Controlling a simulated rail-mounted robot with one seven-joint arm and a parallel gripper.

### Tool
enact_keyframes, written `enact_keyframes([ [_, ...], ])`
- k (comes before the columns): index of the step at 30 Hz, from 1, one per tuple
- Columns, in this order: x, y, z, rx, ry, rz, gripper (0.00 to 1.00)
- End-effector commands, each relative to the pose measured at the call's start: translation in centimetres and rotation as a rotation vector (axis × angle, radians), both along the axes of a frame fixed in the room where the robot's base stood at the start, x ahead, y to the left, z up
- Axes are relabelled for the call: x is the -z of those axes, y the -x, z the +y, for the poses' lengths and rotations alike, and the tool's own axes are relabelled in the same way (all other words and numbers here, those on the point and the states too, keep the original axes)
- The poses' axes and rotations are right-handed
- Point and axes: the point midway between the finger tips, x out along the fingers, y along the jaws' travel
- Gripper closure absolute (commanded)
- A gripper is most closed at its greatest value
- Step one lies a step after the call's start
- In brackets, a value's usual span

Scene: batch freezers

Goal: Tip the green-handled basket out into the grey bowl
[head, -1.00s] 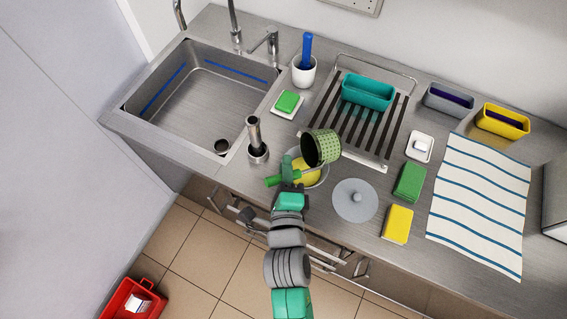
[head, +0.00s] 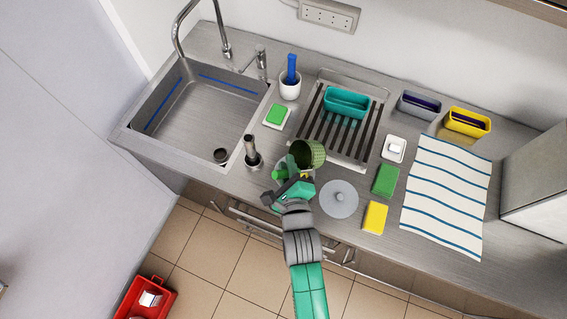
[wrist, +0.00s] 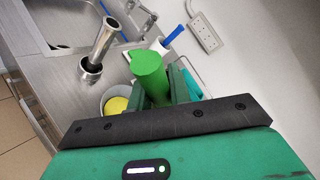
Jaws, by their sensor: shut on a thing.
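My gripper (head: 291,182) is shut on the green handle (wrist: 148,72), which stands up between the fingers in the wrist view. The basket (head: 310,152), a dark green mesh cup, hangs tilted over the far side of the grey bowl. Its mouth faces sideways, and I cannot tell what is inside it. The grey bowl (wrist: 105,97) sits on the counter just beyond my gripper, with something yellow (wrist: 116,105) in it. In the head view the basket, handle and gripper hide most of the bowl.
A stick blender (head: 251,152) stands left of the bowl, near the sink (head: 190,112). A round grey lid (head: 339,199), a green sponge (head: 386,181) and a yellow sponge (head: 375,218) lie to the right. A drying rack (head: 357,120) with a teal tub (head: 347,102) is behind.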

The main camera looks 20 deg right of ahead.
Motion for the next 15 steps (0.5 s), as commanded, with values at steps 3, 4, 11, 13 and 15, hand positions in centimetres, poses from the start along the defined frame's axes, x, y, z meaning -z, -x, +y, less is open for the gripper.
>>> enact_keyframes([
  [3, -1.9, 0.0, -0.8, 0.0, -0.097, 0.0, 1.0],
  [4, -2.2, -0.1, -1.0, -0.001, -0.123, 0.0, 1.0],
  [11, -4.7, -0.1, -3.2, 0.002, -0.387, 0.005, 1.0],
  [13, -4.9, -0.1, -4.2, 0.004, -0.485, 0.005, 1.0],
  [15, -5.0, -0.1, -5.1, 0.003, -0.593, 0.006, 1.0],
])
